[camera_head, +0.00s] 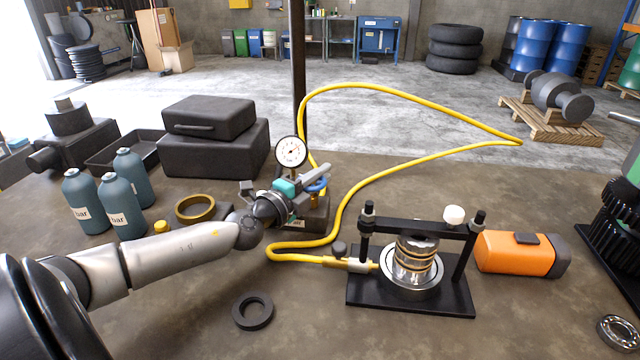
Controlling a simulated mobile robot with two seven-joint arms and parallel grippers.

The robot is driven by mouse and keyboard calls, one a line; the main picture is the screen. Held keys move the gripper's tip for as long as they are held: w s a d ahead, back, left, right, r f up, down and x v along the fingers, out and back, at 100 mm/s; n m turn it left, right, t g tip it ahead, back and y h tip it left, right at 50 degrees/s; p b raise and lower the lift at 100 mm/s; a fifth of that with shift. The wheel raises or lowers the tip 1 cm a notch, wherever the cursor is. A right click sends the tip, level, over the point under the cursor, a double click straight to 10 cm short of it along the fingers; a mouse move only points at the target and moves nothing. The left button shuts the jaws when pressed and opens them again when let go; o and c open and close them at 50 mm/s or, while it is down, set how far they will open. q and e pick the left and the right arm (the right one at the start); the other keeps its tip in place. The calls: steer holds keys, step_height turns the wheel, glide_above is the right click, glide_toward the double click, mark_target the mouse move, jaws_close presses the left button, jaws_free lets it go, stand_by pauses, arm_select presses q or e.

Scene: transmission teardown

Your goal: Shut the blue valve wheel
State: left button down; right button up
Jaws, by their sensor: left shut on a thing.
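The blue valve wheel (316,185) shows in the head view just right of my left gripper, below the pressure gauge (291,151). It sits on a fitting above a dark block (312,217) on the table. My left gripper (312,178) reaches in from the left and is shut on the wheel. The gripper and wrist hide part of the wheel and its fitting. A yellow hose (346,200) runs from beside the valve in a large loop to the press fixture (415,295). My right gripper is not in the view.
Three teal bottles (83,201) and a brass ring (195,208) stand left of the valve. Black cases (212,148) lie behind. A dark pole (297,70) rises behind the gauge. A black ring (252,310) lies in front; an orange tool (515,254) lies right. The front middle table is mostly clear.

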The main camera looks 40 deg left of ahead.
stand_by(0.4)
arm_select(q)
steer(key=c, duration=1.1)
jaws_free()
steer(key=shift+c, duration=0.2)
steer(key=shift+s+f, duration=0.1)
steer(key=shift+s, duration=0.65)
steer(key=shift+s+b, duration=0.35)
steer(key=shift+s, duration=1.9)
steer(key=s+b, duration=0.1)
steer(key=s, duration=0.6)
steer(key=shift+b, duration=0.3)
steer(key=shift+s+b, duration=0.45)
steer(key=shift+s, duration=0.7)
steer(key=shift+o, duration=0.2)
